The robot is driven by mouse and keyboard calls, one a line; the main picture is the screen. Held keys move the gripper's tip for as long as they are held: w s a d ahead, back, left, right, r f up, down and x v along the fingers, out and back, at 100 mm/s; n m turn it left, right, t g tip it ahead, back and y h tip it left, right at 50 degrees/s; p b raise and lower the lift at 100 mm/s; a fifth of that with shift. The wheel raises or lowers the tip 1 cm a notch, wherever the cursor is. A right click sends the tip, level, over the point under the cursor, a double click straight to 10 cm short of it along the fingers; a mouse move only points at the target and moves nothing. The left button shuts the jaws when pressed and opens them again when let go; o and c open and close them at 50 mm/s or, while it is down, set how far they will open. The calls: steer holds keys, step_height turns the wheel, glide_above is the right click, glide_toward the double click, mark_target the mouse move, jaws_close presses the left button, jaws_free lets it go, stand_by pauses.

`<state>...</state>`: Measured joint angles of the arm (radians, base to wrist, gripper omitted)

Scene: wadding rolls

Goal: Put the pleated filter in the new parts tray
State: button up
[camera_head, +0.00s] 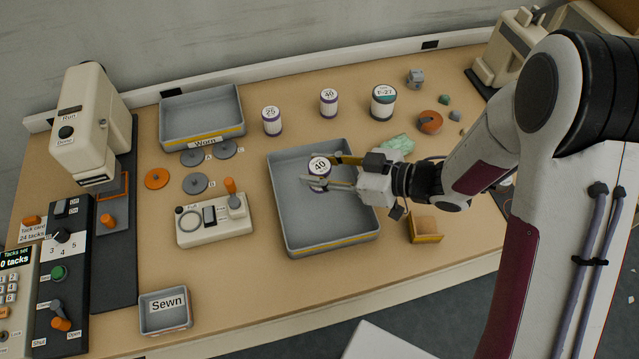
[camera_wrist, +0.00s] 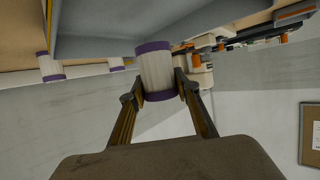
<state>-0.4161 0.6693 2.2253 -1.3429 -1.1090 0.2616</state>
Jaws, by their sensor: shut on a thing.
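My gripper (camera_head: 336,171) is shut on a white pleated cylinder (camera_head: 319,164) with purple end bands and a "40" on its top. In the wrist view my gripper (camera_wrist: 159,92) has a finger on each side of the cylinder (camera_wrist: 155,70). The held cylinder is over the large grey tray (camera_head: 325,243) in the middle of the bench; its height above the tray floor is hard to tell. No other object shows in that tray, and I can read no name on it. A second grey tray (camera_head: 198,118) at the back left is marked "Worn".
Standing behind are a "25" cylinder (camera_head: 272,121), another "40" cylinder (camera_head: 328,102) and a dark-banded "F-27" cylinder (camera_head: 383,103). A control box (camera_head: 214,221) stands left of the middle tray; a green cloth (camera_head: 398,143) and small wooden box (camera_head: 426,229) lie right. A "Sewn" bin (camera_head: 166,311) stands front left.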

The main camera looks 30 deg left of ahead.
steer(key=shift+f, duration=0.95)
steer(key=shift+f, duration=2.1)
steer(key=shift+f, duration=0.1)
steer(key=o, duration=1.1)
steer(key=s+v, duration=0.1)
steer(key=v, duration=1.1)
steer(key=shift+w, duration=0.45)
